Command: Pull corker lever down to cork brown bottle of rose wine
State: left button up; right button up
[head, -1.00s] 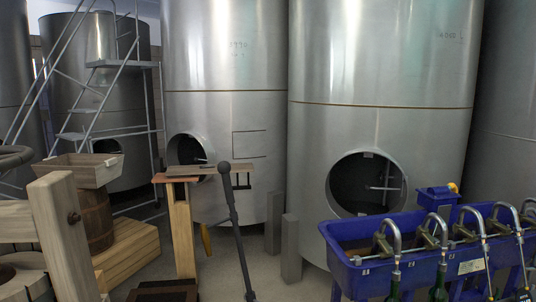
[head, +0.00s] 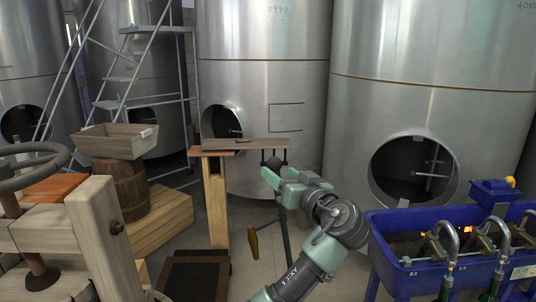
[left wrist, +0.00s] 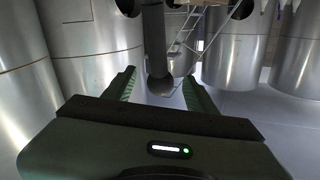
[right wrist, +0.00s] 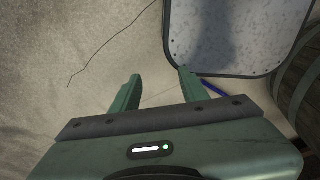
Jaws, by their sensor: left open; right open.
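The dark corker lever (head: 285,228) stands tilted with a round knob at its top, beside a wooden stand (head: 217,205). I cannot make out a brown bottle of rose wine in any view.
A blue filler trough (head: 425,285) with curved spouts and green bottles stands at the right. A wooden frame (head: 98,235) with a wheel is at the near left. A barrel (head: 120,190) bears a wooden tray (head: 118,142). Steel tanks (head: 262,90) line the back.

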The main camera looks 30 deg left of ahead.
aim_at(277, 163)
pick_arm(q)
jog(key=shift+w+a+r, duration=0.35)
jog(key=shift+w+a, duration=0.05)
jog(key=shift+a, duration=0.15)
jog(key=shift+w+a+r+p, duration=0.15)
jog(key=shift+a+p, duration=0.15)
jog(key=shift+p, duration=0.2)
jog(key=shift+w+a+r+p, duration=0.55)
jog(key=shift+a+p, duration=0.2)
jog(key=shift+p, duration=0.5)
jog(key=x, duration=0.1)
jog(key=p+x, duration=0.1)
jog(key=shift+w+a+f, duration=0.2)
jog(key=shift+a+f, duration=0.1)
jog(key=shift+f, duration=0.05)
jog(key=shift+w+a+f, duration=0.1)
jog(key=shift+w+a, duration=0.05)
jog(key=shift+a, duration=0.05)
grip_shut()
pick_arm(e)
jog(key=r, duration=0.4)
jog(key=shift+s+d+r, duration=0.1)
jog(key=shift+d+r, duration=0.1)
